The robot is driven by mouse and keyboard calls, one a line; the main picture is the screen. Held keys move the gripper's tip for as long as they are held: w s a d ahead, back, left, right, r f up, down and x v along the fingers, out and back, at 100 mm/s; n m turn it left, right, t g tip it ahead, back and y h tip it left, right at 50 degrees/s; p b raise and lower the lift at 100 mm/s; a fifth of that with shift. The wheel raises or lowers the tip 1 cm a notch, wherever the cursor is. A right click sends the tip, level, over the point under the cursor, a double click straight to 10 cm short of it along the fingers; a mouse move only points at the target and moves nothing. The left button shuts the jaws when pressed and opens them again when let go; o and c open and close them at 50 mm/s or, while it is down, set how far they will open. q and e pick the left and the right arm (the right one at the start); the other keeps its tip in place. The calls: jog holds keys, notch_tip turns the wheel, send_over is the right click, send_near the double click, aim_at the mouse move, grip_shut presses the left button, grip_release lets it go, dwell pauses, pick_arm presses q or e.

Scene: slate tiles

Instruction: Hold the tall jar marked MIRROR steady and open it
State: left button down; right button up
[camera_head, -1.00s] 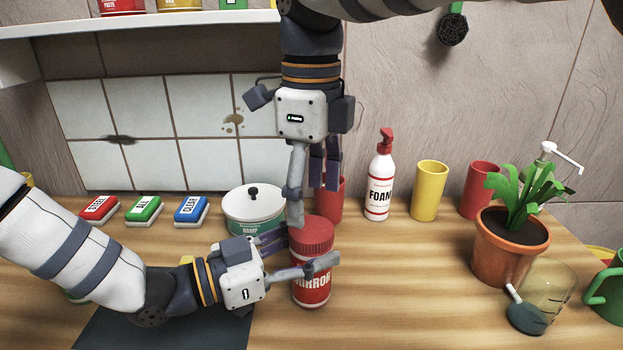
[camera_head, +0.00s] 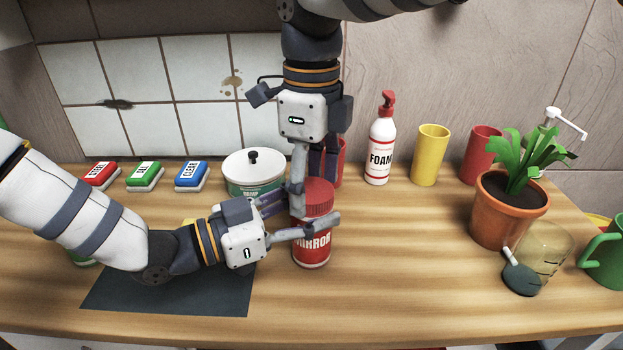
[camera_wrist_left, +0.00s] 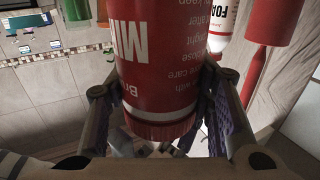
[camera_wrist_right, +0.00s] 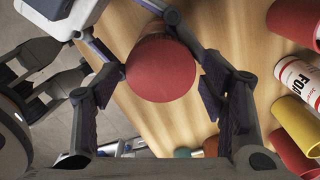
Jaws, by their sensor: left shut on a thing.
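The tall red jar marked MIRROR (camera_head: 312,250) stands upright on the wooden worktop, its ribbed red lid (camera_head: 318,198) on. My left gripper (camera_head: 305,215) is shut on the jar's body just under the lid, from the left. The left wrist view shows its fingers on both sides of the jar (camera_wrist_left: 155,65). My right gripper (camera_head: 312,188) points down from above, fingers open on either side of the lid. In the right wrist view the round lid top (camera_wrist_right: 160,67) lies between the fingers, with a gap at the right one; contact at the left is unclear.
A FOAM bottle (camera_head: 378,150), yellow cup (camera_head: 430,155) and red cup (camera_head: 480,155) stand behind right. A potted plant (camera_head: 508,215) and glass jar (camera_head: 540,255) are at right. The worktop right of the jar is clear.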

notch_tip(320, 180, up, 5)
jog(key=shift+f, duration=0.2)
pick_arm(q)
jog(key=c, duration=0.7)
grip_release()
